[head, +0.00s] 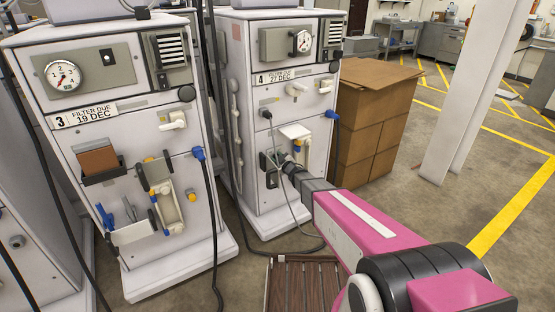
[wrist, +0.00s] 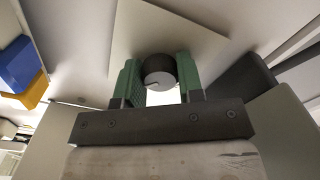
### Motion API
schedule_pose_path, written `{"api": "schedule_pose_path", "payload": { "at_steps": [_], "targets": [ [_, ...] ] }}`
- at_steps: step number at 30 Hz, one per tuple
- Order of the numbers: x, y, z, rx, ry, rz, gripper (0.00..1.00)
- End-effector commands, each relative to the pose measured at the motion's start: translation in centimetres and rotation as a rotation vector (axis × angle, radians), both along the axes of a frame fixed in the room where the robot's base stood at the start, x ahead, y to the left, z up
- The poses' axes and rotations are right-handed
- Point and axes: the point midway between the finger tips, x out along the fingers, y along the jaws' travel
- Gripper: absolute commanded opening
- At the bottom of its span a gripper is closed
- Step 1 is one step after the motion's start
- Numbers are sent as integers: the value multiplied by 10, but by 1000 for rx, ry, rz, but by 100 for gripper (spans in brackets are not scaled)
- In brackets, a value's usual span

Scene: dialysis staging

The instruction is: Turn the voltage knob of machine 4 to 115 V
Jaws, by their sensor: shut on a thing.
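Machine 4 (head: 243,110) stands upright in the middle of the head view, with a "4" and "filter due 27 Dec" label (head: 285,77). My gripper (head: 284,160) reaches the lower front of this machine. In the wrist view its green-padded fingers (wrist: 159,84) are on either side of a round dark knob (wrist: 160,66), shut on it. The knob sits on a pale plate (wrist: 205,45) and has a thin light mark on its face. The voltage markings cannot be read. In the head view my gripper and arm hide the knob.
Machine 3 (head: 130,97) stands to the left with hoses and holders on its front. Cardboard boxes (head: 370,110) stand close on the right. A grey cable (head: 303,205) hangs near my gripper. A slatted wooden thing (head: 300,285) lies on the floor below my arm.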

Motion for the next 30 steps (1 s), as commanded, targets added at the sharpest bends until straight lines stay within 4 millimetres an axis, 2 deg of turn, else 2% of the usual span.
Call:
{"api": "schedule_pose_path", "payload": {
  "at_steps": [20,21,23,30],
  "targets": [
    [-1,-1,-1,47,37,-3,11],
    [-1,-1,-1,47,37,-3,45],
    [-1,-1,-1,47,36,-2,60],
    [0,0,-1,47,34,-1,60]
  ]
}}
